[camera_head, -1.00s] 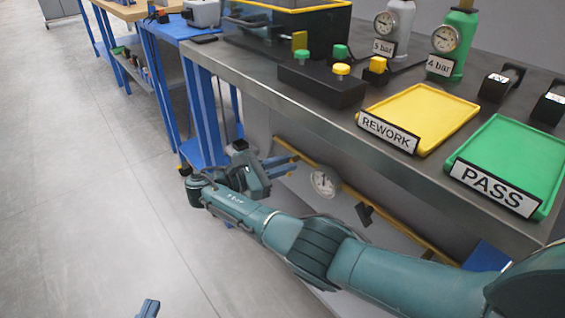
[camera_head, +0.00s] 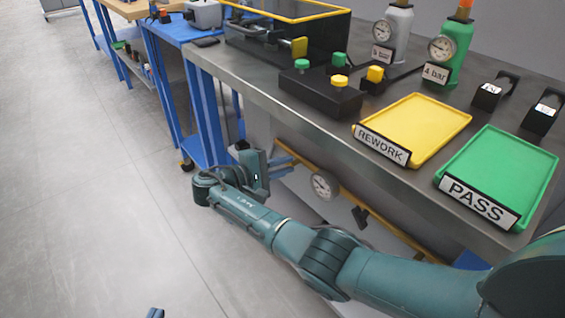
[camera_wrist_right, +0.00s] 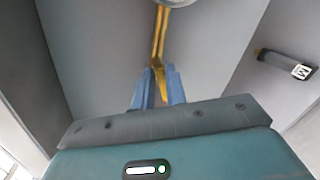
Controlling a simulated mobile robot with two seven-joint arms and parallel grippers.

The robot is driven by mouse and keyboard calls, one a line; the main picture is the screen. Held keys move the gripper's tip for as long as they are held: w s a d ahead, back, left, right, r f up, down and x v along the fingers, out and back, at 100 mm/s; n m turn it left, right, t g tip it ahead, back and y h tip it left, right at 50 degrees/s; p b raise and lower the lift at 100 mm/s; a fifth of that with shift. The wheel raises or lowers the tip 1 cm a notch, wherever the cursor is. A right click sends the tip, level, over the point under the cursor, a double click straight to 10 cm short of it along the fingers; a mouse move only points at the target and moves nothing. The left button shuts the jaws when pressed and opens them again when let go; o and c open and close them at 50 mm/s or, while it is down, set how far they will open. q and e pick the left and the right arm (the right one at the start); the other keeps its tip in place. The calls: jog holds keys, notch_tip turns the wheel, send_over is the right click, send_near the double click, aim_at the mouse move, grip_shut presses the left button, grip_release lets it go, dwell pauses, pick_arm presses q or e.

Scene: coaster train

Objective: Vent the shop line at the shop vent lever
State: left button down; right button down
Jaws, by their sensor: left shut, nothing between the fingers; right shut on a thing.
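A yellow pipe (camera_head: 388,228) runs under the bench, with a round gauge (camera_head: 325,185) and a black fitting (camera_head: 360,216) on it. My right gripper (camera_head: 283,160) is at the left end of this pipe, below the bench edge. In the right wrist view its blue fingers (camera_wrist_right: 157,90) are shut on a narrow yellow piece (camera_wrist_right: 162,82) in line with the pipe (camera_wrist_right: 160,35). I cannot tell lever from pipe there, and no label shows on it. Only a blue tip of my left gripper (camera_head: 155,313) shows at the bottom edge, over the floor.
The steel bench (camera_head: 285,108) overhangs the pipe. It carries a yellow REWORK tray (camera_head: 425,125), a green PASS tray (camera_head: 505,165), a black button box (camera_head: 320,95) and gauged bottles. A dark labelled block (camera_wrist_right: 285,65) shows at the wrist view's right. The floor at left is clear.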

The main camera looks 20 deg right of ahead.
pick_arm(q)
jog(key=shift+a+r, duration=0.1)
jog(key=shift+r, duration=0.3)
pick_arm(e)
jog(key=shift+s+m+t+y, duration=0.1)
jog(key=shift+m+t+y, duration=0.3)
jog(key=shift+m, duration=1.5)
jog(key=c, duration=1.5)
grip_release()
jog(key=shift+o, duration=0.2)
jog(key=shift+r, duration=0.1)
pick_arm(q)
jog(key=shift+a, duration=0.1)
